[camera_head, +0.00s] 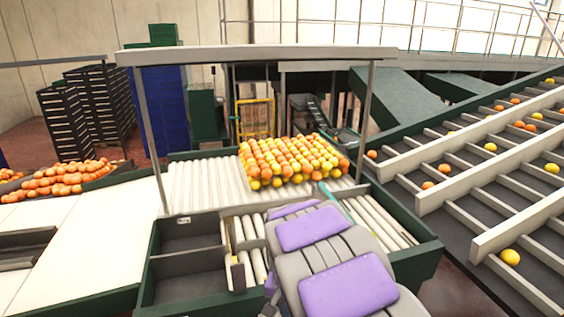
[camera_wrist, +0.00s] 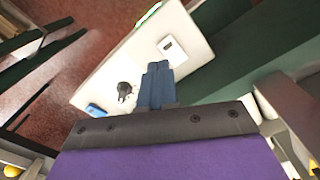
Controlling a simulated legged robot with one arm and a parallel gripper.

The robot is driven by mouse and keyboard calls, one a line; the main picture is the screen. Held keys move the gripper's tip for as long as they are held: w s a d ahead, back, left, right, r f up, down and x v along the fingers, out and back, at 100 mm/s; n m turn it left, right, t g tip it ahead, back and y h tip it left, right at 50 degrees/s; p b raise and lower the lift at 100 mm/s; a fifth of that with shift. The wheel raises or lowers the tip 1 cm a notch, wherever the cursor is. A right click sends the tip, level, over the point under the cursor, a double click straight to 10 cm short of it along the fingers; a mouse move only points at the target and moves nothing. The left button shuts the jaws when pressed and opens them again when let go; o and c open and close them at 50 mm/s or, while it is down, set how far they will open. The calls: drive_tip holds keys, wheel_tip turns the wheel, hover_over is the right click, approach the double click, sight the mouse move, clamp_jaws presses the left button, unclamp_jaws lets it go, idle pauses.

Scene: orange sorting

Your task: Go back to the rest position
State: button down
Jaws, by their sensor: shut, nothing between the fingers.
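My gripper (camera_wrist: 157,68) shows in the wrist view as two blue-grey fingers side by side, shut and empty. Below the fingers are the dark mount and the purple casing of my arm. Behind the fingertips lies a white surface (camera_wrist: 195,42), apart from them as far as I can tell. In the head view my purple and grey arm reaches up from the bottom centre over the roller table. The gripper itself cannot be made out there. A dense block of oranges and yellow fruit (camera_head: 290,160) sits on the rollers (camera_head: 205,185) beyond the arm.
Dark bins (camera_head: 185,272) stand left of my arm. A sloped conveyor (camera_head: 440,195) with scattered fruit runs along the right. Loose oranges (camera_head: 62,178) lie at the left. A metal frame (camera_head: 255,56) spans above the rollers. The wrist view shows a small black object (camera_wrist: 124,90) on the white surface.

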drive_tip(key=s+d+r+b, duration=0.2)
drive_tip(key=s+d+r, duration=0.3)
drive_tip(key=s+d, duration=0.55)
drive_tip(key=s+d+n+g+b, duration=0.1)
drive_tip(key=s+d+n+b, duration=0.1)
drive_tip(key=s, duration=1.9)
drive_tip(key=shift+d+n+g+b, duration=0.3)
drive_tip(key=shift+n+g, duration=0.1)
drive_tip(key=shift+w+f, duration=0.1)
idle(4.3)
